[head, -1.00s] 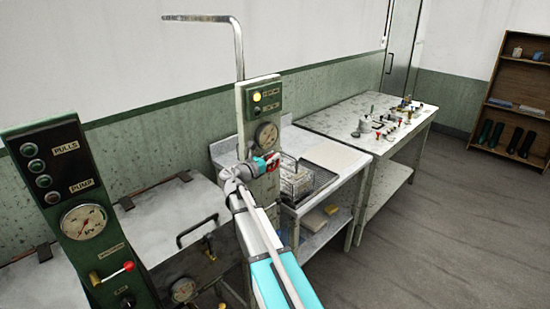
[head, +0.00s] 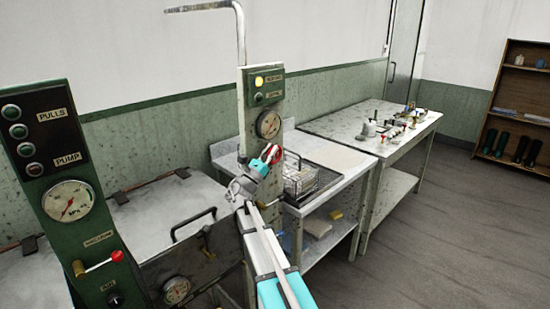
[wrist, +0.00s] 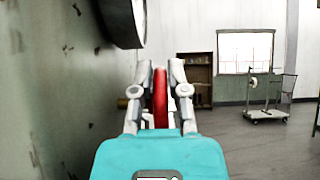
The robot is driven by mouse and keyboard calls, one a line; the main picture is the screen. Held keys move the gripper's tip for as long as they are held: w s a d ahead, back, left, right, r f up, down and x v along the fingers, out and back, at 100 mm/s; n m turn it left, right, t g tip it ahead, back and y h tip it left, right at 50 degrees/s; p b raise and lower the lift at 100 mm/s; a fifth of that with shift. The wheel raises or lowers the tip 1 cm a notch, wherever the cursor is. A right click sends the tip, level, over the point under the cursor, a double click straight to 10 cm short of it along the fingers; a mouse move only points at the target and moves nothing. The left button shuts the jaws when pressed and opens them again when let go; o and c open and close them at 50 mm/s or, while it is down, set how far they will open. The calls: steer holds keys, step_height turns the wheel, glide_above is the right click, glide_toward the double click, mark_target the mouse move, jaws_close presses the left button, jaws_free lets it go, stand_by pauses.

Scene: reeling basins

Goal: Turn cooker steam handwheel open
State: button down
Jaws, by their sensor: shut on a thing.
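The red steam handwheel (head: 272,153) sits on the front of the green and white control column (head: 243,120), just below a round gauge (head: 268,124). In the wrist view the handwheel (wrist: 160,98) shows edge-on as an upright red rim between the two fingers. My gripper (head: 265,160) is at the wheel in the head view, and its fingers are shut on the rim in the wrist view (wrist: 160,85). The lower part of the rim is hidden behind my gripper's body.
A green pump panel (head: 65,200) with a red-knobbed lever stands at the near left. A wire basket (head: 298,178) lies on the bench right behind the column. In the wrist view a dark gauge housing (wrist: 122,20) hangs close above my fingers. The floor at right is clear.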

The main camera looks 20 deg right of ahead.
steer(key=shift+w+a+f+t+h+b, duration=0.1)
steer(key=shift+a+f+t+h+b, duration=0.15)
steer(key=shift+t+h+b, duration=0.4)
steer(key=c, duration=0.7)
jaws_free()
steer(key=shift+w, duration=0.1)
steer(key=shift+o, duration=0.3)
steer(key=shift+g, duration=0.35)
